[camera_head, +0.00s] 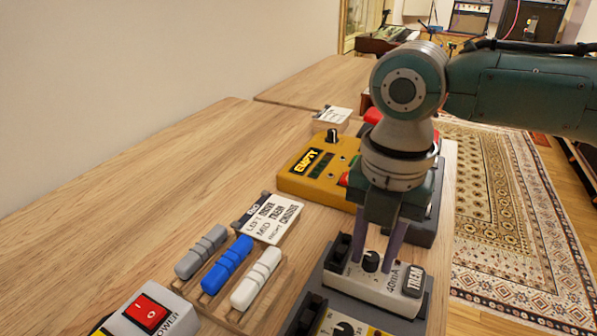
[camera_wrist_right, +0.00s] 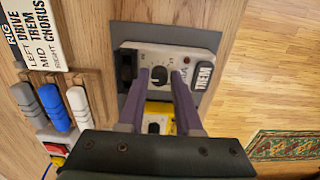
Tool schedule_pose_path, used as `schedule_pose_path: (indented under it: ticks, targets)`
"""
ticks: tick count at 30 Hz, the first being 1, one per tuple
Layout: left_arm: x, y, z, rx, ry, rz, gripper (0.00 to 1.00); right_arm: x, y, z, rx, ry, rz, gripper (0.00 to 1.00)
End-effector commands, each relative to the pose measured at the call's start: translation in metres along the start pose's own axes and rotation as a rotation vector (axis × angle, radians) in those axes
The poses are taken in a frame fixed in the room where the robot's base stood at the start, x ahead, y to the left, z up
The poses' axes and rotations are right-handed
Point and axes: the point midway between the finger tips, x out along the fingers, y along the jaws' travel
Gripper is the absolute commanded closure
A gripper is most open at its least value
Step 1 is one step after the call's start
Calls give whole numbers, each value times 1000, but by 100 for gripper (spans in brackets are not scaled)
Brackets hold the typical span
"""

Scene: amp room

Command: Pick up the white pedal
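The white pedal (camera_head: 384,289), marked TREM, has a black knob on top and sits on a dark grey board at the lower right of the head view. In the right wrist view the white pedal (camera_wrist_right: 165,56) lies ahead of the fingers. My right gripper (camera_head: 374,256) points down over it, its two purple fingers apart. In the right wrist view the right gripper (camera_wrist_right: 160,73) has its fingertips on either side of the black knob (camera_wrist_right: 159,75), with gaps visible. Whether the fingertips touch the pedal is unclear. My left gripper is out of view.
A yellow pedal (camera_head: 311,170) marked EMPTY stands behind. Left of the board (camera_head: 300,290) are grey, blue and white sliders (camera_head: 262,277), a label card (camera_head: 272,218) and a red power switch (camera_head: 146,311). The wooden table (camera_head: 150,190) is clear at left.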

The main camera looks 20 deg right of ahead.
Motion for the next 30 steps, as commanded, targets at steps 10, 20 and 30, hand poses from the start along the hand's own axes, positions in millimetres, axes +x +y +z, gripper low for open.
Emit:
schedule_pose_path:
  ticks: [10, 20, 30]
  targets:
    - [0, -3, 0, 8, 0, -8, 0, -1, 0, 0, 0, 0, 0, 98]
    - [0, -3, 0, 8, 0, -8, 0, -1, 0, 0, 0, 0, 0, 100]
    - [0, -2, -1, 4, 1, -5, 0, -1, 0, 0, 0, 0, 1, 100]
